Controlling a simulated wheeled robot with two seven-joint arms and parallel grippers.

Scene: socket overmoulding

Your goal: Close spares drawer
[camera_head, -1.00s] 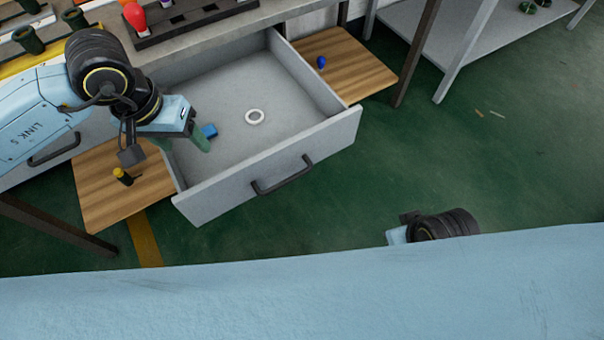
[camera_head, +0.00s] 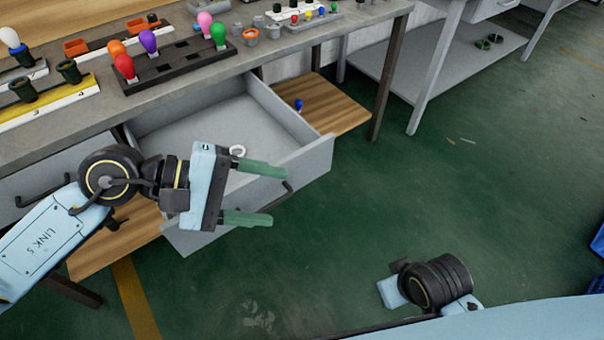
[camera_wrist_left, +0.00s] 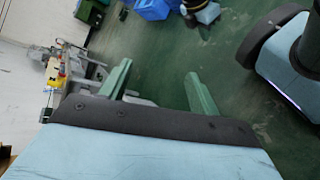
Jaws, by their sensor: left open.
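The grey spares drawer (camera_head: 312,154) stands pulled out below the workbench in the head view. Its dark bar handle (camera_head: 280,195) is on the front panel, partly hidden behind my left gripper. A white ring (camera_head: 238,150) lies inside the drawer. My left gripper (camera_head: 266,194) is open and empty, its two green fingers pointing right, in front of and above the drawer front in the picture. Its fingers also show apart in the left wrist view (camera_wrist_left: 158,85). My right arm shows at the lower right of the head view, but its fingers are not visible.
The workbench (camera_head: 190,103) carries a black rack (camera_head: 175,62) of coloured bulb-shaped parts and several cups. A wooden shelf (camera_head: 340,108) with a blue piece (camera_head: 299,105) is right of the drawer. The green floor (camera_head: 400,190) in front is clear.

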